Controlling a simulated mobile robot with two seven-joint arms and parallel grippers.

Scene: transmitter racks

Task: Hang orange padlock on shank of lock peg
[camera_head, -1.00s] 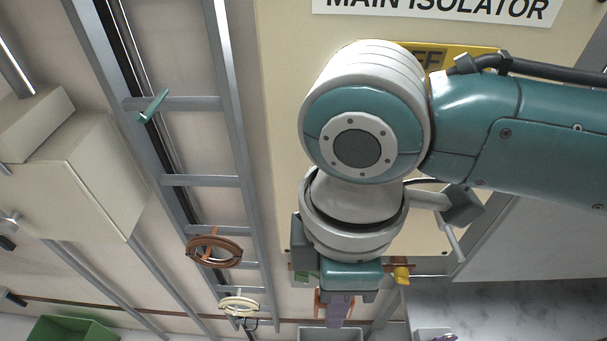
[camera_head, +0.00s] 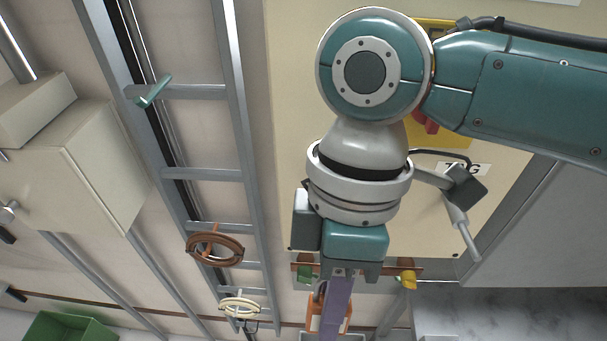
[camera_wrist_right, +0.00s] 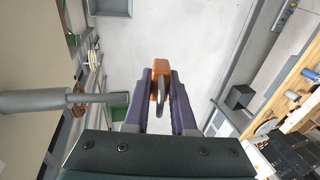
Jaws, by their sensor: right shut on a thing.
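My right gripper (camera_head: 337,308) points down in the head view. It is shut on the orange padlock (camera_head: 316,312), partly hidden by a purple finger. In the right wrist view the padlock (camera_wrist_right: 160,72) sits between the purple fingertips (camera_wrist_right: 160,85), its grey shackle (camera_wrist_right: 162,101) facing the camera. A grey stepped rod (camera_wrist_right: 60,101) comes in from the left, its thin end near the left finger. It looks like the lock peg, but I cannot tell for sure, nor whether they touch. The shackle is not around it. My left gripper is out of view.
A beige panel with a red knob (camera_head: 424,121) stands behind my right arm. A brown rail (camera_head: 378,268) carries green and yellow items beside the gripper. Ladder-like racking with a brown ring (camera_head: 214,248) and a cream ring (camera_head: 239,306) is at left. A green bin (camera_head: 68,329) is lower left.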

